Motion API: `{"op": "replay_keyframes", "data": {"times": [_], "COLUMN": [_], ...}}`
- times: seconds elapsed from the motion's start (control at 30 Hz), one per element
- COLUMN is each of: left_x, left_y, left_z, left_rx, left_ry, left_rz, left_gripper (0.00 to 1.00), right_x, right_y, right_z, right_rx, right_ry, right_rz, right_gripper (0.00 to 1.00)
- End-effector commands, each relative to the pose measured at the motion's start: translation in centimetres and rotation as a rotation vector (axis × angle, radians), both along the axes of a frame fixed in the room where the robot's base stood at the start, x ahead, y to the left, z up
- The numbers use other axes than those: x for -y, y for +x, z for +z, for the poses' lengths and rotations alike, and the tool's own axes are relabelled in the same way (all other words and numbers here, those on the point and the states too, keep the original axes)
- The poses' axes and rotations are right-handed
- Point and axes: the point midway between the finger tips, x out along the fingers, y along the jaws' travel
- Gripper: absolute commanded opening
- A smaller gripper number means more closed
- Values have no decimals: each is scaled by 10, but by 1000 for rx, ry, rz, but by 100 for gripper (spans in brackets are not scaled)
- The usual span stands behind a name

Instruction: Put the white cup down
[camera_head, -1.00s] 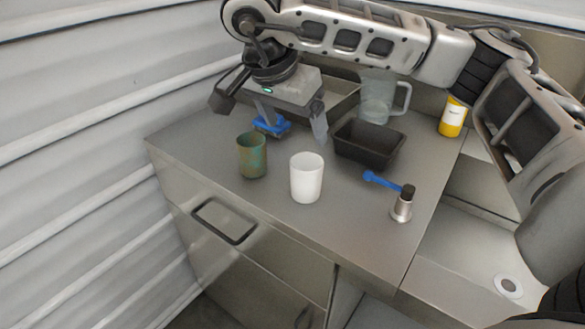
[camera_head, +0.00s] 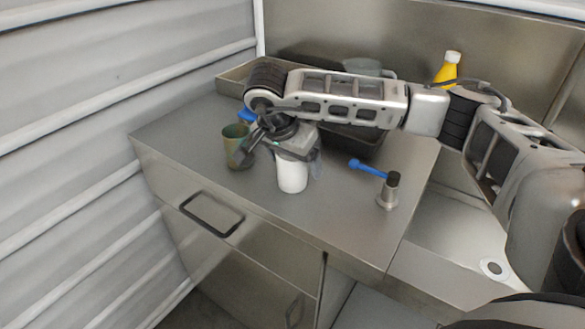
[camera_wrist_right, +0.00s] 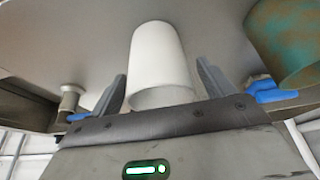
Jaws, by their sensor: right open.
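The white cup (camera_head: 292,177) stands upright on the steel counter (camera_head: 335,215), near its front edge. My right gripper (camera_head: 283,157) is open above and around the cup's upper part, hiding its top in the head view. In the right wrist view, the white cup (camera_wrist_right: 160,55) sits between the two spread fingers of my right gripper (camera_wrist_right: 162,88), with a visible gap on each side. My left gripper is not in view.
A green-brown cup (camera_head: 235,148) stands close on the left, near my gripper. Behind are a black bin (camera_head: 352,140), a partly hidden jug and a yellow bottle (camera_head: 447,68). The counter's front right is clear.

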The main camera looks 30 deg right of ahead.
Motion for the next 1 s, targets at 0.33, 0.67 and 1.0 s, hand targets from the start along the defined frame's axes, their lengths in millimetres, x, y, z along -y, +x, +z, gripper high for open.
{"op": "replay_keyframes", "data": {"times": [0.33, 0.67, 1.0], "left_x": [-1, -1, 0], "left_y": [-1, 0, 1], "left_z": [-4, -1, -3], "left_rx": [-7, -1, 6], "left_ry": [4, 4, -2], "left_rz": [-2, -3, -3], "left_gripper": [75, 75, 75], "right_x": [2, 1, 1], "right_y": [1, 1, 2], "right_z": [-4, -3, 15], "right_rx": [1, 2, 7], "right_ry": [0, 1, 1], "right_rz": [0, 0, 0], "right_gripper": [64, 32, 32]}}
